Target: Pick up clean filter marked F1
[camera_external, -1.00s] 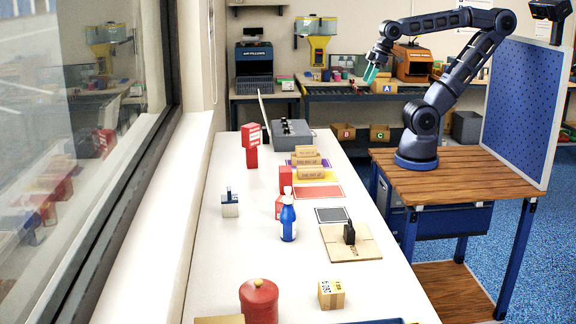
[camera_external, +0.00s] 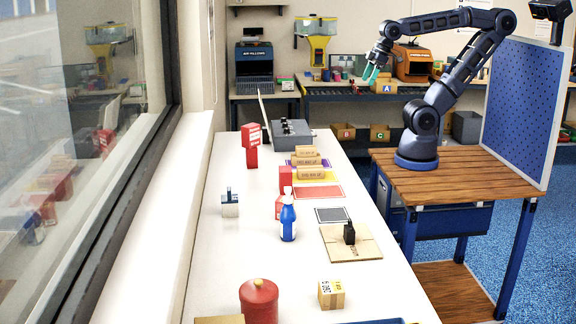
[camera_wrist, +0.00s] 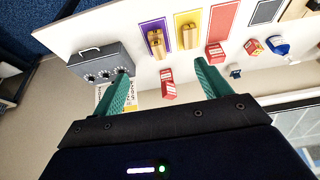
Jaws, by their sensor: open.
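My gripper (camera_external: 371,74) is open and empty, with teal fingers, high beyond the far right end of the white table. In the wrist view my gripper (camera_wrist: 161,68) has its two fingers spread wide, with nothing between them in grasp. I cannot read a mark F1 on anything, so I cannot tell which thing is the clean filter. Tan rolls or blocks with small print lie on a purple mat (camera_external: 293,161) and a yellow mat (camera_external: 331,174); they show in the wrist view too, one tan piece (camera_wrist: 188,37) on yellow.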

